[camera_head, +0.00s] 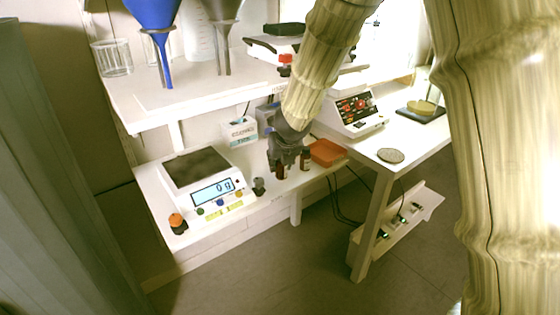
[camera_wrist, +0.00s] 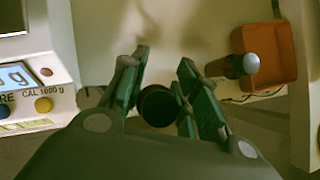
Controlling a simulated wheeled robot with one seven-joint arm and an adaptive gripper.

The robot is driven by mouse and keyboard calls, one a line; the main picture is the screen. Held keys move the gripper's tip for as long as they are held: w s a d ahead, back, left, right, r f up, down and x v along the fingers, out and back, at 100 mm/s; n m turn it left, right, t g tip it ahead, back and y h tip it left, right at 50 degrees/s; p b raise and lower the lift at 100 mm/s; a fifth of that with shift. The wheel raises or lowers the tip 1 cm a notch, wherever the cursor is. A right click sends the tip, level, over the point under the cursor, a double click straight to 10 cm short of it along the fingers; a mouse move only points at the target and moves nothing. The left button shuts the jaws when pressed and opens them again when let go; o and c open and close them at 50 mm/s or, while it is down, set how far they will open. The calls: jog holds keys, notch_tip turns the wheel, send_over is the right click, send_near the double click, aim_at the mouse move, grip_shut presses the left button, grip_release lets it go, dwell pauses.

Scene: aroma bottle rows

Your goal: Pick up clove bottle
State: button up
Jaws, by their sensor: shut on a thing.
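My gripper (camera_head: 288,160) is at the white bench, right of the scale. Its green fingers (camera_wrist: 160,95) are shut on a small dark-capped bottle (camera_wrist: 158,107), which stands between them in the wrist view. The bottle's brown body (camera_head: 281,173) shows below the fingers in the head view. Its label cannot be read, so I cannot tell from it whether this is clove. A second small brown bottle (camera_head: 305,159) is just right of the gripper; a bottle with a pale round cap (camera_wrist: 246,64) shows there in the wrist view.
A digital scale (camera_head: 203,180) stands left, with a small dark item (camera_head: 259,186) beside it and an orange-capped jar (camera_head: 177,222) at the front edge. An orange tray (camera_head: 327,152) is close on the right. A shelf (camera_head: 190,92) overhangs the bench behind.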

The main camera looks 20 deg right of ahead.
jog(key=s+a+b, duration=0.1)
jog(key=s+a, duration=0.2)
jog(key=s, duration=0.2)
jog(key=s+a+r+b, duration=0.1)
jog(key=s+a+b, duration=0.1)
jog(key=s, duration=0.4)
jog(key=shift+a+b, duration=0.3)
jog(key=shift+a, duration=0.5)
